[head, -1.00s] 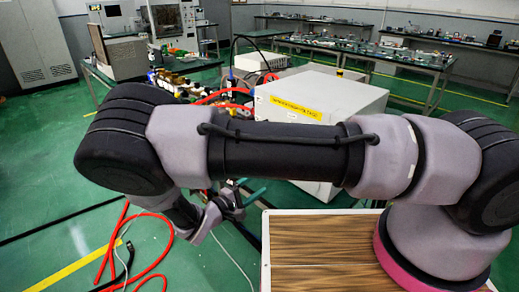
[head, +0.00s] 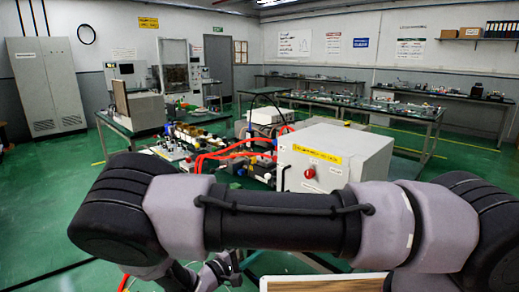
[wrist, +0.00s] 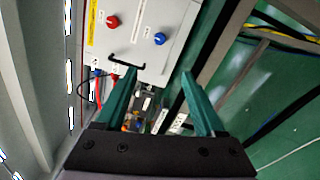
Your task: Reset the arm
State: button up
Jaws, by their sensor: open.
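My gripper (wrist: 159,74) is open and empty in the wrist view, its two green fingers spread apart. In the head view my arm stretches across the lower part of the picture. My gripper (head: 226,266) shows there only partly, below and behind the arm. A white generator box (head: 338,153) with a yellow label and a red knob (head: 310,173) stands beyond the arm. In the wrist view the box's panel (wrist: 136,38) shows a red knob, a blue knob (wrist: 160,38) and a black handle (wrist: 127,64). The fingers point toward the panel; I cannot tell the exact gap.
Red hoses (head: 235,152) and small parts crowd the bench left of the box. Dark frame bars (wrist: 228,50) run beside the fingers at right in the wrist view. A grey cabinet (head: 45,88) stands far left. Green floor (head: 45,190) is open at left.

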jog(key=w+d+r+m+g+y, duration=0.1)
jog(key=d+r+m+g+y, duration=0.5)
jog(key=r, duration=0.7)
jog(key=w+d+r+m+g+y, duration=0.1)
jog(key=d+r+m+g+y, duration=0.2)
jog(key=d+r+m+g, duration=0.7)
jog(key=s+d+r+t+y, duration=0.2)
jog(key=s+d+r+t, duration=0.1)
jog(key=r, duration=0.4)
jog(key=s+d+r+t+y, duration=0.2)
jog(key=s+d+r+t, duration=0.1)
jog(key=r, duration=0.4)
jog(key=s+d+r+t+y, duration=0.1)
jog(key=s+d+r+t, duration=0.2)
jog(key=r, duration=0.5)
jog(key=shift+s+d+t+y, duration=0.4)
jog(key=shift+s+t, duration=0.2)
jog(key=shift+t, duration=0.1)
jog(key=shift+r, duration=0.1)
